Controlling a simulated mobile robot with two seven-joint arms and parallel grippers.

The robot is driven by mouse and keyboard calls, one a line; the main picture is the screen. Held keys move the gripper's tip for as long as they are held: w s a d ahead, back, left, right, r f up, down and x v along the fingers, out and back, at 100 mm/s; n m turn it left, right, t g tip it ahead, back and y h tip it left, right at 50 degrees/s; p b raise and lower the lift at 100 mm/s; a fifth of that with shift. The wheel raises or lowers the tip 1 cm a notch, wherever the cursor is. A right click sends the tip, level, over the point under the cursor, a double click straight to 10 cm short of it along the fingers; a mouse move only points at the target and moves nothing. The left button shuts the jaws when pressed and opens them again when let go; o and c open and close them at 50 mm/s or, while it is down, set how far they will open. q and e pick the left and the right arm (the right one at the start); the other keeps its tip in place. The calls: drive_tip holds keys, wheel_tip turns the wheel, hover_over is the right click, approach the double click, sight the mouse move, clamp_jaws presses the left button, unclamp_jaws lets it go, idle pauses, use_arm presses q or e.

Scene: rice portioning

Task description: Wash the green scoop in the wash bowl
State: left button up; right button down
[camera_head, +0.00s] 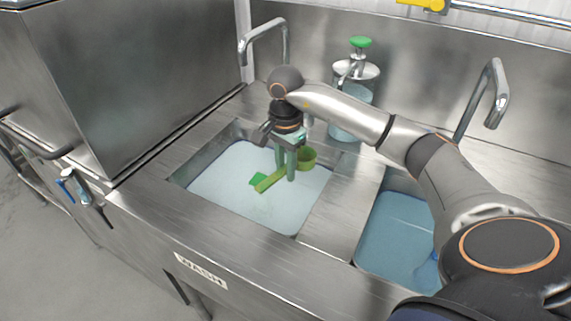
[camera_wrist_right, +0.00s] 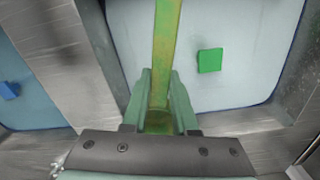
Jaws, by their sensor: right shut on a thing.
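The green scoop (camera_head: 270,180) is over the left basin, the wash bowl (camera_head: 222,187), which holds pale, whitish water and stands behind a "WASH" label. My right gripper (camera_head: 286,172) points down into this basin and is shut on the scoop. The scoop's cup (camera_head: 306,157) is on the right of the fingers and its handle slants to the lower left. In the right wrist view the scoop's handle (camera_wrist_right: 165,60) runs up from between the green fingers (camera_wrist_right: 160,105). I cannot tell how deep the scoop is in the water. My left gripper is not in view.
A green block (camera_wrist_right: 209,61) lies in the wash water, near the scoop's handle. A second basin with blue water (camera_head: 395,235) is to the right, beyond a steel divider (camera_head: 340,205). Taps and a green-topped soap dispenser (camera_head: 360,43) stand behind. A large steel box (camera_head: 130,80) is at left.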

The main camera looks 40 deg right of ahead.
wheel_tip(320, 180, down, 18)
drive_tip(key=b, duration=1.2)
drive_tip(key=shift+r, duration=0.2)
drive_tip(key=shift+f+b, duration=0.65)
drive_tip(key=shift+f, duration=0.2)
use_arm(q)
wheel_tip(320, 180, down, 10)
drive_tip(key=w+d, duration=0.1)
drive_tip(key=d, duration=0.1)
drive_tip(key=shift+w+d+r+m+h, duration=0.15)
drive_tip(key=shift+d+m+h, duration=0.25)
use_arm(e)
drive_tip(key=shift+f, duration=0.15)
